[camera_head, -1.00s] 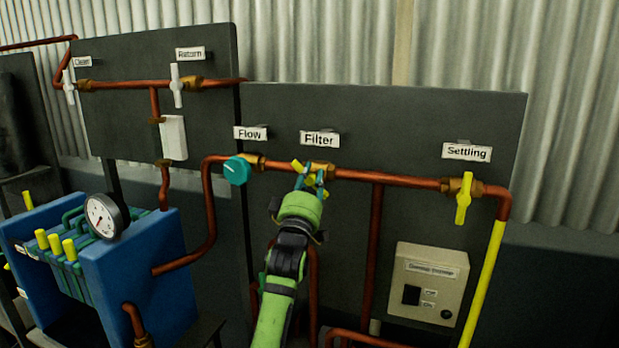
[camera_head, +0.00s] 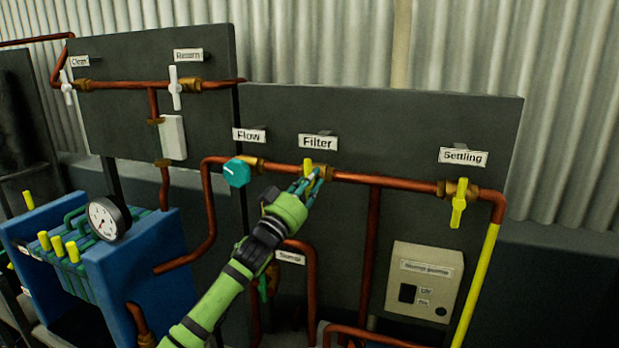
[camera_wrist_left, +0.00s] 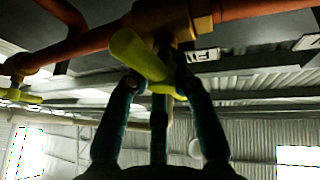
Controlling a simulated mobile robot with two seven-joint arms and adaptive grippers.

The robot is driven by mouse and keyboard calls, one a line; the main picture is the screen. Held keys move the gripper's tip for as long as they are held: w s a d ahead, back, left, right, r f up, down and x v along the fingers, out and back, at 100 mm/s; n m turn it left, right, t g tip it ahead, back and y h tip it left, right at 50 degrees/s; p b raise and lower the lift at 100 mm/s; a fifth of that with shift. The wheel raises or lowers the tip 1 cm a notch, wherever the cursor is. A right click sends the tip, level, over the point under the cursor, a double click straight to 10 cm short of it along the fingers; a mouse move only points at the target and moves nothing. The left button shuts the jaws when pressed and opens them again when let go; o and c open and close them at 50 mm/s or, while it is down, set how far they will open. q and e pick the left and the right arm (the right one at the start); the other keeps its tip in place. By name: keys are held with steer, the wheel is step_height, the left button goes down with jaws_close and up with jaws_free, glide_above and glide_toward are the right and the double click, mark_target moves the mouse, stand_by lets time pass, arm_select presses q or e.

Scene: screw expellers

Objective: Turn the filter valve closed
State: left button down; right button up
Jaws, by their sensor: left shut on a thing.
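The yellow handle of the filter valve (camera_head: 308,166) sits on the copper pipe below the "Filter" label (camera_head: 318,142). My left gripper (camera_head: 312,181) reaches up to it from the lower left and is shut on the handle. The teal fingers hide the handle's lower part, and its top end points roughly upward. In the left wrist view the yellow handle (camera_wrist_left: 140,55) runs at a slant between the fingers of my left gripper (camera_wrist_left: 160,88), under the brass valve body (camera_wrist_left: 172,18). My right gripper is not in view.
The teal flow knob (camera_head: 237,171) is close to the left of the gripper. The yellow settling valve handle (camera_head: 459,203) hangs down at the right. A pump switch box (camera_head: 425,275) is below it. A blue filter press (camera_head: 150,265) with a gauge (camera_head: 104,218) stands at the left.

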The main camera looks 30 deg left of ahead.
arm_select(q)
steer(key=shift+r+m, duration=0.5)
steer(key=c, duration=1)
jaws_free()
steer(key=shift+f, duration=0.25)
steer(key=shift+f, duration=0.15)
steer(key=shift+s+f, duration=0.1)
steer(key=shift+s, duration=0.05)
steer(key=v, duration=1.1)
steer(key=shift+s+a, duration=0.1)
steer(key=shift+s, duration=0.2)
